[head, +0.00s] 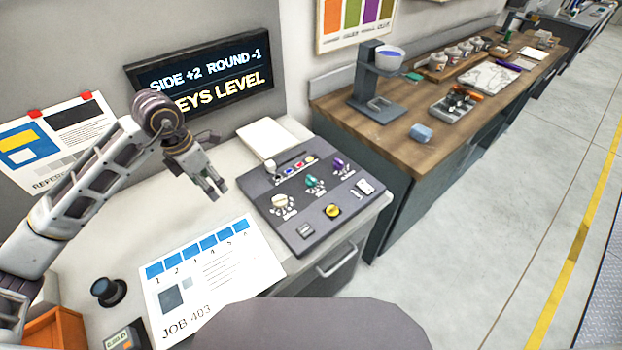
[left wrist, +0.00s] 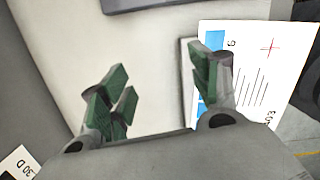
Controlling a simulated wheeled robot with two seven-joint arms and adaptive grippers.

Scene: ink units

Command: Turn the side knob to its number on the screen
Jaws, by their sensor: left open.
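The dark screen (head: 205,80) on the wall reads "SIDE +2 ROUND -1" over "KEYS LEVEL", its left end partly hidden by my arm. The grey console (head: 290,232) on the desk carries a cream knob (head: 280,201), a green knob (head: 315,182) and a purple knob (head: 340,164). Their labels are too small to read, so I cannot tell which is the side knob. My left gripper (head: 211,186) is open and empty above the desk, left of the console and apart from it. Its green-padded fingers show spread in the left wrist view (left wrist: 160,85). My right gripper is out of view.
A yellow button (head: 332,211) sits at the console's front. A job sheet (head: 240,265) lies on the desk in front of the gripper. A black round object (head: 108,291) stands front left. A white pad (head: 268,136) lies behind the console. The desk beneath the gripper is clear.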

